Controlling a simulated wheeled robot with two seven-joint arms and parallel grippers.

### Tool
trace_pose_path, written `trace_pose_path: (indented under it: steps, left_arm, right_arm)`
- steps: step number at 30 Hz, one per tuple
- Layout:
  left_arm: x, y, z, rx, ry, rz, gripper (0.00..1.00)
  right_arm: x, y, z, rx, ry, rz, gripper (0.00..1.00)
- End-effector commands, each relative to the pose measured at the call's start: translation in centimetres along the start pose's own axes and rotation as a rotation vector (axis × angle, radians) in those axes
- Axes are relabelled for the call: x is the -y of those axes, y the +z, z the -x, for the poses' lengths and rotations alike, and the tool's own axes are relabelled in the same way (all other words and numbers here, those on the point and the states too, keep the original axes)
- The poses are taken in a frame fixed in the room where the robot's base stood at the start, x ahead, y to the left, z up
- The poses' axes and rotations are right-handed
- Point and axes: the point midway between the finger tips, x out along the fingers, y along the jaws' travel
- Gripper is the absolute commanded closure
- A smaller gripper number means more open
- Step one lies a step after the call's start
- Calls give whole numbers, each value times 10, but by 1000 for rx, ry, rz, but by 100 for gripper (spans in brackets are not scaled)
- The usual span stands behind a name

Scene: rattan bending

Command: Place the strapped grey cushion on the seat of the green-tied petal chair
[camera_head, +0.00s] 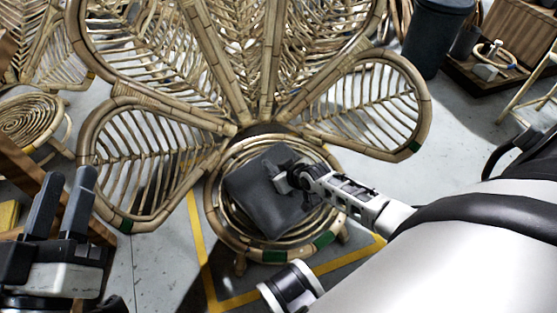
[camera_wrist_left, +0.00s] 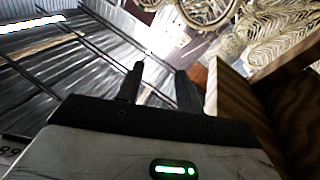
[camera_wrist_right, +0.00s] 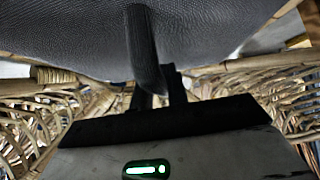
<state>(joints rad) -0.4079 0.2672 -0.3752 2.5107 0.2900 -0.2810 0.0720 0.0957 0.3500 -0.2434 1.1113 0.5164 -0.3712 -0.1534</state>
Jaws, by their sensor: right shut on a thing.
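The grey cushion (camera_head: 262,200) is dark and squarish and lies over the round coiled seat of the petal chair (camera_head: 322,240), tilted in the head view. Green ties show on the seat rim and on the side petals. My right gripper (camera_head: 282,178) is at the cushion's upper right part, shut on it. In the right wrist view the cushion (camera_wrist_right: 215,40) fills the top, with the fingers (camera_wrist_right: 155,85) against it. Whether the cushion touches the seat all round is hidden. My left gripper (camera_head: 62,205) is open and empty at the left, also seen in the left wrist view (camera_wrist_left: 160,90).
A second rattan chair with a coiled seat (camera_head: 28,118) stands at the left. A dark bin (camera_head: 436,35) and a wooden box with tools (camera_head: 492,65) are at the upper right. Yellow tape (camera_head: 200,250) marks the floor around the chair. A wooden panel (camera_wrist_left: 240,110) is beside my left gripper.

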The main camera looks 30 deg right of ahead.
Motion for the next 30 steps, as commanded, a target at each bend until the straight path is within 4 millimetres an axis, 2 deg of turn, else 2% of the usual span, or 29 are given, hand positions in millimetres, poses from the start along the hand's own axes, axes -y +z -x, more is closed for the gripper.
trace_pose_path:
  steps: [2, 3, 4, 5, 15, 17, 23, 27, 30]
  left_arm:
    - [0, -2, -1, -17, 5, -18, 64]
    - [0, -4, -1, -20, 6, -19, 64]
    - [0, -4, -1, -20, 6, -19, 64]
    - [0, -4, -1, -19, 6, -18, 64]
    - [-1, -6, -2, -10, 7, -8, 64]
    - [-2, 1, 0, 31, -4, 33, 64]
    - [-10, 35, 21, 252, -65, 277, 64]
    - [-6, 38, 24, 322, -99, 191, 64]
    - [-2, 42, 26, 360, -119, 135, 64]
  right_arm:
    - [0, 1, -2, -2, 0, 0, 100]
    - [0, 1, -1, 0, 0, 0, 73]
    - [0, 1, -1, 0, 0, 0, 65]
    - [0, 1, -1, 0, 0, 0, 62]
    - [0, -2, 2, 0, 0, 0, 62]
    - [0, -2, 7, 1, 0, 1, 62]
    - [0, -4, 38, 2, 0, 1, 62]
    - [0, -5, 73, 3, 0, 3, 62]
    - [0, -4, 92, 3, -1, 1, 62]
